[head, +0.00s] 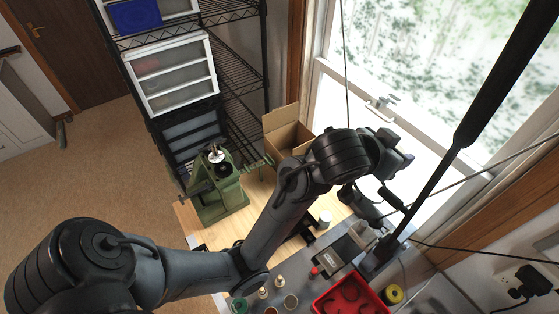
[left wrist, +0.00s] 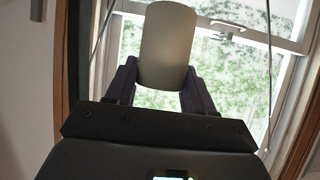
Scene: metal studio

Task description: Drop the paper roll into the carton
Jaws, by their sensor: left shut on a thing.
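The paper roll (left wrist: 166,45) is a plain grey-beige cylinder in the left wrist view, standing upright between the two fingers of my left gripper (left wrist: 162,78). The gripper is shut on it. In the head view the end of my left arm (head: 388,158) is at the window, right of the carton; the roll cannot be made out there. The open brown carton (head: 288,137) stands at the back of the wooden table with its flaps up. My left arm hides its right side. My right gripper is not in view.
A green machine (head: 218,188) stands left of the carton. A wire shelf with white drawers (head: 172,75) is behind. A red tray (head: 350,296) and several small pots are at the front. A black pole (head: 470,130) slants across the right side.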

